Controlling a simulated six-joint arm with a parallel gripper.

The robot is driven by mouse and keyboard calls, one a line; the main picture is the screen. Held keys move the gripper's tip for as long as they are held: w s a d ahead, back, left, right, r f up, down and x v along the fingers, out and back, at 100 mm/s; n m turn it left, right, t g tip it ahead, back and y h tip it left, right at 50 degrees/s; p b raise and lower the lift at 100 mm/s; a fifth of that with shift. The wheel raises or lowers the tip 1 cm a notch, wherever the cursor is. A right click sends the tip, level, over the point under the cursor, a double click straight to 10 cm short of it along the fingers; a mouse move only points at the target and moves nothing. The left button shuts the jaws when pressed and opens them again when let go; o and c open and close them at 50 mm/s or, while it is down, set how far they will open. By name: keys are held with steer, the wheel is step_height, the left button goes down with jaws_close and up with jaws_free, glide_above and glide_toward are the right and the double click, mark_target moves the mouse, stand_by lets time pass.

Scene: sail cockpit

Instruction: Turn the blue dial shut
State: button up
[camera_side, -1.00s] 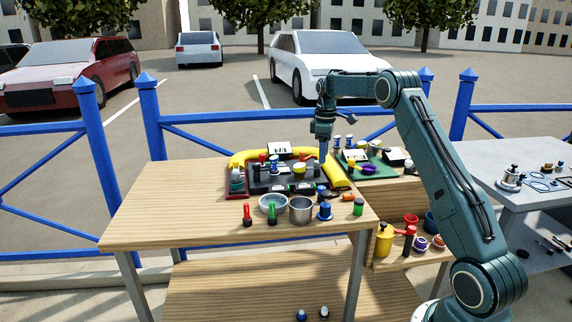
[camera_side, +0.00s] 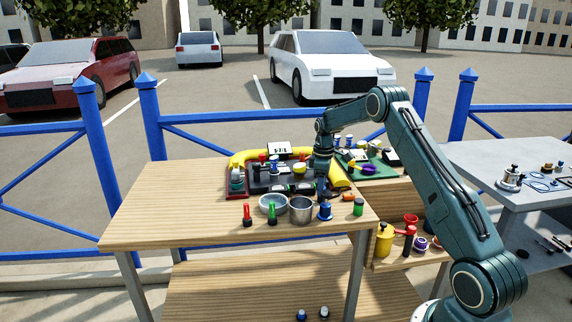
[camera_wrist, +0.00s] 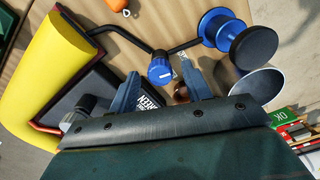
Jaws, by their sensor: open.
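The blue dial (camera_wrist: 160,67) shows in the wrist view as a small ribbed blue knob with a pale mark beside it. It lies just beyond and between the two fingertips of my gripper (camera_wrist: 162,80). The fingers stand apart on either side of it, and I cannot tell whether they touch it. In the side view my gripper (camera_side: 322,188) points straight down at the right end of the dark panel (camera_side: 285,178), and the dial is hidden there behind the fingers.
A blue flanged piece (camera_side: 325,212), a metal pot (camera_side: 300,210) and a grey bowl (camera_side: 273,204) stand close in front. A yellow curved pipe (camera_wrist: 50,75) runs alongside. Red (camera_side: 247,215) and green-topped pieces are near the table's front. The table's left part is clear.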

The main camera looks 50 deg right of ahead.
steer(key=c, duration=1)
steer(key=shift+m, duration=0.3)
steer(key=m, duration=0.6)
steer(key=shift+m, duration=0.3)
steer(key=m, duration=0.3)
steer(key=shift+m, duration=0.4)
steer(key=m, duration=0.4)
